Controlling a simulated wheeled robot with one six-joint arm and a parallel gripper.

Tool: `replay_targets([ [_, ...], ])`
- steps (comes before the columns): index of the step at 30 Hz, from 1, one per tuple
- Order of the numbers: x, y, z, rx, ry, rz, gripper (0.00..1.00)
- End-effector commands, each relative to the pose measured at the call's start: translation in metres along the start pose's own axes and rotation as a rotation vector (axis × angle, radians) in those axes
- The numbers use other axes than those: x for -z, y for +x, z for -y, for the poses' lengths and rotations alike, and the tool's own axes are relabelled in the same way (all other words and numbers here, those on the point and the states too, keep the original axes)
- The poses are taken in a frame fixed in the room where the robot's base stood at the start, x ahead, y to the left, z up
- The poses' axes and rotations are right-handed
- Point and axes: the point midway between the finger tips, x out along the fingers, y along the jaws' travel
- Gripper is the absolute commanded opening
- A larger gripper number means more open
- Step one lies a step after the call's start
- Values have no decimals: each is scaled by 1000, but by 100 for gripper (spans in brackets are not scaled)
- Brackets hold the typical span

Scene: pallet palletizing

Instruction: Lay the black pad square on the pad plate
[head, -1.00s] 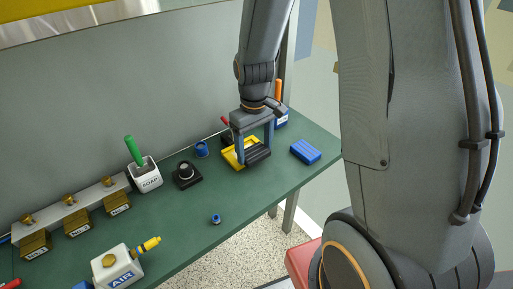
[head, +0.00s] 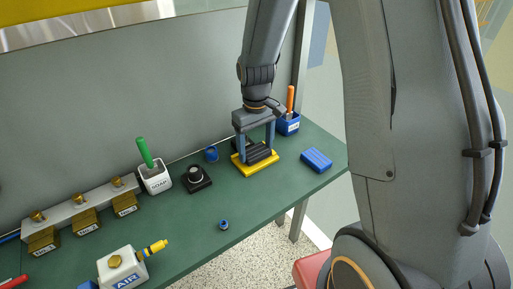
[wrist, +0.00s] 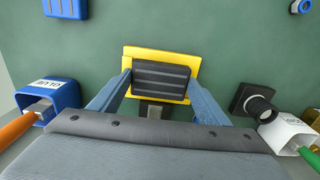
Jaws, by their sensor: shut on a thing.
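The black ribbed pad (head: 261,153) is between the fingers of my gripper (head: 254,146), which is shut on it. The pad is over the yellow pad plate (head: 241,169), near the back right of the green bench. In the wrist view the pad (wrist: 161,80) looks nearly square with the plate (wrist: 160,52), turned slightly. Yellow shows at its far edge and on both sides. The near side is partly hidden by my gripper (wrist: 160,84). I cannot tell whether the pad touches the plate.
A blue block (head: 316,159) lies to the right of the plate. A blue cup with an orange handle (head: 288,124) stands behind. A black-based round fitting (head: 197,181), a blue ring (head: 211,154) and a white SOAP cup (head: 155,179) are to the left.

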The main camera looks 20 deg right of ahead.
Motion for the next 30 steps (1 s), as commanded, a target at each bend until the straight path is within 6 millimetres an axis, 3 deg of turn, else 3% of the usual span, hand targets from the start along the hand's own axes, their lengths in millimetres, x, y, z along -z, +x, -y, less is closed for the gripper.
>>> replay_targets([
  [15,0,6,0,0,0,1,47],
  [16,0,6,0,0,0,0,73],
  [19,0,6,0,0,0,0,90],
  [30,1,0,0,-1,0,-2,92],
])
